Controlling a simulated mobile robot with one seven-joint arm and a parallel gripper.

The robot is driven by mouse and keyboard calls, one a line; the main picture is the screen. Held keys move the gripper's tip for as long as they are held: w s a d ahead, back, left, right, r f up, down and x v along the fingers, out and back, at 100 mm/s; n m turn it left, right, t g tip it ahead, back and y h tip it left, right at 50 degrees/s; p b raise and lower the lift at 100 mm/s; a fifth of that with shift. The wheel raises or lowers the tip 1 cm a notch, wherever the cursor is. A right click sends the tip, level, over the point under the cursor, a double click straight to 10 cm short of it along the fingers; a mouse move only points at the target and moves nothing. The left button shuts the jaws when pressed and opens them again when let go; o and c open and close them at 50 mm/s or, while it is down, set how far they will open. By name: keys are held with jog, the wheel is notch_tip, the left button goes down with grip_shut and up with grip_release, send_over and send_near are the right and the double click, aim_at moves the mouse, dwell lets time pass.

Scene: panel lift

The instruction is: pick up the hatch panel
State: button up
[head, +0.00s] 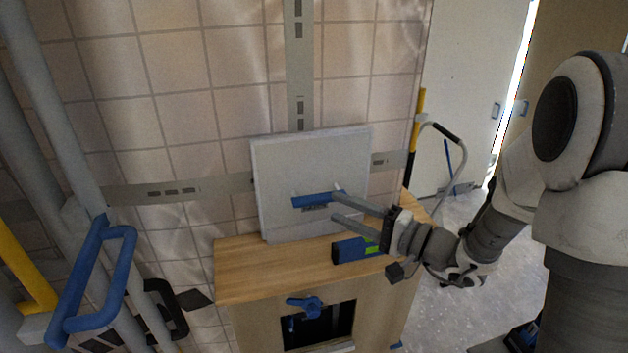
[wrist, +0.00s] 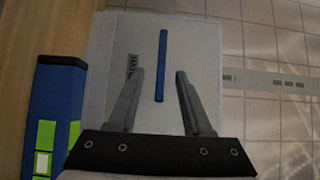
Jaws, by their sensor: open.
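The hatch panel (head: 290,165) is a light grey square plate. It stands on the wooden cabinet top, leaning back against the tiled wall. A blue bar handle (head: 312,200) is on its front face, with a small dark label under it. In the wrist view the panel (wrist: 205,60) fills the middle, and the blue handle (wrist: 161,65) shows between and beyond the fingertips. My gripper (head: 335,202) is open in front of the panel, its fingers pointing at the handle. In the wrist view my gripper (wrist: 160,72) straddles the handle's line; whether it touches cannot be told.
A blue box with green patches (head: 355,249) lies on the wooden cabinet (head: 240,265) below my gripper. A blue knob (head: 305,307) is on the cabinet front by a dark opening. Grey pipes with a blue handle (head: 95,280) stand left. The cabinet top's left part is clear.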

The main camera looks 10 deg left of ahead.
aim_at(326, 201)
jog(key=shift+p+x, duration=1.1)
jog(key=shift+x, duration=2.35)
jog(key=shift+r, duration=0.1)
grip_shut()
jog(key=shift+r, duration=0.1)
